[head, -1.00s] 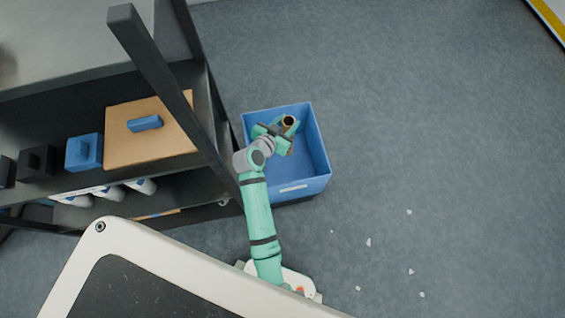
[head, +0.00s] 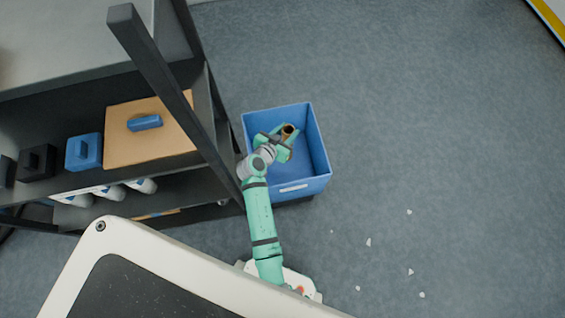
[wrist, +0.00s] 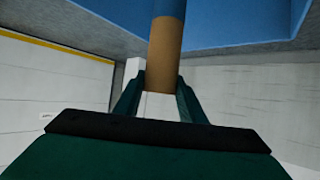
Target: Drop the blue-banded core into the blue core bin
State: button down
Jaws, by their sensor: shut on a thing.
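The blue core bin (head: 321,150) stands on the floor beside the shelf rack, open at the top, with a small white label on its near side. My gripper (head: 281,142) is over the bin opening and shut on a brown cardboard core (head: 288,131). In the wrist view the core (wrist: 165,52) stands between the two green fingers of my gripper (wrist: 162,78). Its blue band (wrist: 168,8) shows at the top edge of that view, where blue bin walls (wrist: 230,20) are also visible. The core's depth relative to the bin rim is hard to tell.
The dark rack (head: 165,72) stands close to the bin's left side, its post near my arm. It holds a cardboard box (head: 150,155), a blue block (head: 84,152) and white rolls. Small white scraps (head: 368,242) lie on the otherwise clear floor at right.

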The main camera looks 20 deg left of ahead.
jog(key=c, duration=1.1)
grip_release()
jog(key=shift+r, duration=0.1)
jog(key=v, duration=1)
jog(key=shift+s+r, duration=0.15)
jog(key=shift+s, duration=0.2)
